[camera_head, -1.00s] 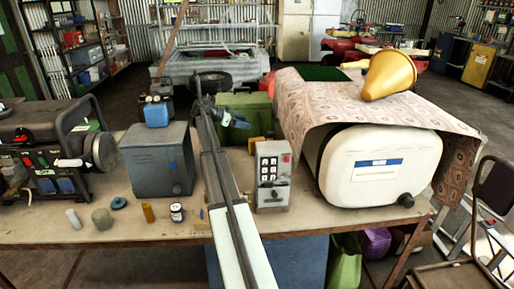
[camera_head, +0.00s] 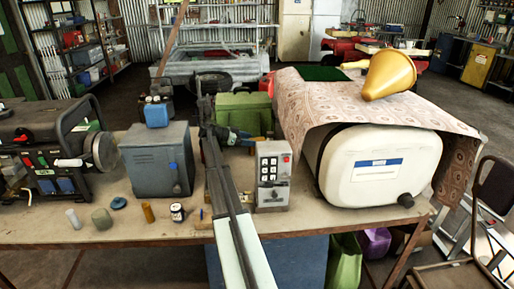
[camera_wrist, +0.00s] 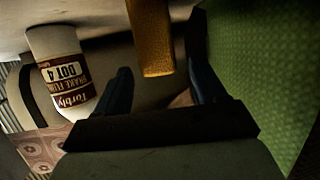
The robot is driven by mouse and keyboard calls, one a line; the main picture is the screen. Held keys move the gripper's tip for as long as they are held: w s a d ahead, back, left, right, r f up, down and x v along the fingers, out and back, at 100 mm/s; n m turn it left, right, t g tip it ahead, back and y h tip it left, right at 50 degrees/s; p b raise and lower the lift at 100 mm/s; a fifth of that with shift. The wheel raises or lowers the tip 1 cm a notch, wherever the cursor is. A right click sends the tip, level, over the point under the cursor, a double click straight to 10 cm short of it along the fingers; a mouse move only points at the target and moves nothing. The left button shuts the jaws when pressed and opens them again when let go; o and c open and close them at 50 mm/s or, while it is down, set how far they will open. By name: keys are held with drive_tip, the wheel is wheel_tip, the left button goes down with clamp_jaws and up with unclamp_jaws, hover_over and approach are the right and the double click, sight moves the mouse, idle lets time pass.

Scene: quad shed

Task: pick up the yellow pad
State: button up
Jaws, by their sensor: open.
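The yellow pad (camera_wrist: 151,38) shows in the wrist view as a narrow orange-yellow block. Its near end reaches between the fingers of my gripper (camera_wrist: 162,52), and its far end is cut off by the frame. The gripper is open, with one dark finger on each side of the pad; I cannot tell whether either touches it. In the head view my gripper (camera_head: 240,135) is low over the bench, in front of the green box, and a small bit of the yellow pad (camera_head: 258,139) shows at its right.
A green box (camera_wrist: 265,75) stands close to the right finger. A brake fluid bottle (camera_wrist: 65,72) stands at the left in the wrist view. In the head view a grey control box (camera_head: 273,175), a white tank (camera_head: 375,175) and a dark grey case (camera_head: 157,165) flank my arm.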

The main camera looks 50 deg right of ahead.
sight(257, 139)
drive_tip(key=shift+x, duration=2.35)
drive_tip(key=shift+c, duration=0.3)
drive_tip(key=c, duration=1)
drive_tip(key=shift+o, duration=0.2)
